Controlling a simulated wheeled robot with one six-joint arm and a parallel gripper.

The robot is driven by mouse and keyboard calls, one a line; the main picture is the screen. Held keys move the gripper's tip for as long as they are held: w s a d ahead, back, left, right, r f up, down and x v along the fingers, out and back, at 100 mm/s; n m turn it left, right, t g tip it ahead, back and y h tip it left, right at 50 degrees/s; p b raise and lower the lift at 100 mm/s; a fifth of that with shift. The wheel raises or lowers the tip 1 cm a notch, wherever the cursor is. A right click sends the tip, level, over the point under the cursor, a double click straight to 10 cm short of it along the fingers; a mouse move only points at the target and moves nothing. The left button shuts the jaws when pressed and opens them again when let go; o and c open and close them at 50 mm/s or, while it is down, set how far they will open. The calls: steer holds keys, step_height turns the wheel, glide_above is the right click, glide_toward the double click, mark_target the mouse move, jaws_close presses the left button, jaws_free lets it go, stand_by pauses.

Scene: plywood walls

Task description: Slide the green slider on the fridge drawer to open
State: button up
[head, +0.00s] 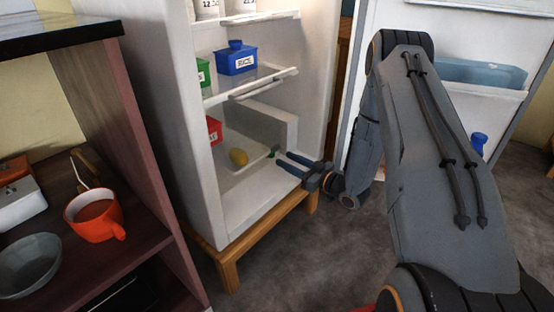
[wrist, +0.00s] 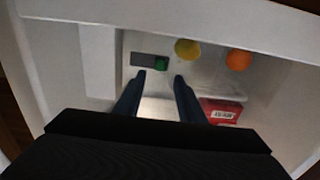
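The small green slider (wrist: 161,63) sits at the right end of a dark grey track (wrist: 143,59) in the wrist view. In the head view the green slider (head: 274,152) shows as a small spot low inside the open fridge (head: 213,190). My gripper (head: 281,160) reaches into the lower part of the fridge with its two blue fingers apart. In the wrist view my gripper (wrist: 160,76) is open and empty, with the slider just beyond the gap between the fingertips. I cannot tell whether a finger touches it.
A yellow fruit (wrist: 187,49), an orange fruit (wrist: 239,59) and a red box (wrist: 222,110) lie near the slider. Blue (head: 236,62) and green (head: 203,72) boxes stand on the shelf above. The open fridge door (head: 400,30) is to the right, and a cabinet with an orange mug (head: 95,216) is left.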

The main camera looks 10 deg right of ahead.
mark_target(273, 153)
steer(key=b+x, duration=0.1)
steer(key=x, duration=0.4)
steer(key=shift+w+a, duration=0.1)
